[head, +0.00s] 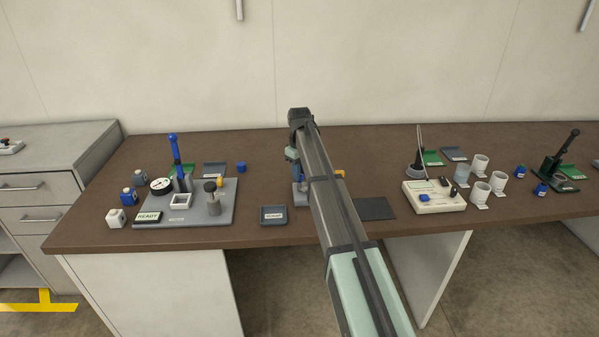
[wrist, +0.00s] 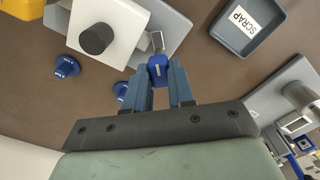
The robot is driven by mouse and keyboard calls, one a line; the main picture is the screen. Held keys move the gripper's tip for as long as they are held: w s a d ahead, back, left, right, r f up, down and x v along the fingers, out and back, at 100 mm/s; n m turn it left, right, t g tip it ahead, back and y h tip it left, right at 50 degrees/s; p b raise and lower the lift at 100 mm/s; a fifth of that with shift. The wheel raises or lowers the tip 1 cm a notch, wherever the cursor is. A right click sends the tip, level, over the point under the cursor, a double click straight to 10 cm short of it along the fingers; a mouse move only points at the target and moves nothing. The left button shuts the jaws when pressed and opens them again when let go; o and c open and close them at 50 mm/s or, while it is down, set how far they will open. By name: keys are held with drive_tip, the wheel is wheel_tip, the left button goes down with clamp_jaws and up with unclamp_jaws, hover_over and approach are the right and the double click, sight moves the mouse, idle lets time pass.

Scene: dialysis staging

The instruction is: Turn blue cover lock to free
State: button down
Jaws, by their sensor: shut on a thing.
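A small blue block with a white mark, which looks like the blue cover lock (wrist: 157,72), sits beside a white housing with a dark round knob (wrist: 95,38) in the wrist view. A thin metal bracket (wrist: 157,42) rises at its far end. My gripper (wrist: 160,82) is shut on the blue block, with one blue finger on each side. In the head view my gripper (head: 299,186) is low over the table, left of my arm. My arm hides most of the housing there, and the lock cannot be made out.
A dark SCRAP tray (head: 273,215) lies just left of my gripper; it also shows in the wrist view (wrist: 275,38). Two blue knob-like pieces (wrist: 66,67) (wrist: 121,90) are near the housing. A grey station plate (head: 220,205) stands left. A dark mat (head: 374,208) lies right of my arm.

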drive_tip(key=m, duration=0.4)
drive_tip(key=shift+m, duration=2.1)
drive_tip(key=c, duration=1)
unclamp_jaws()
drive_tip(key=shift+o, duration=0.2)
wheel_tip(320, 180, up, 14)
drive_tip(key=shift+f, duration=0.1)
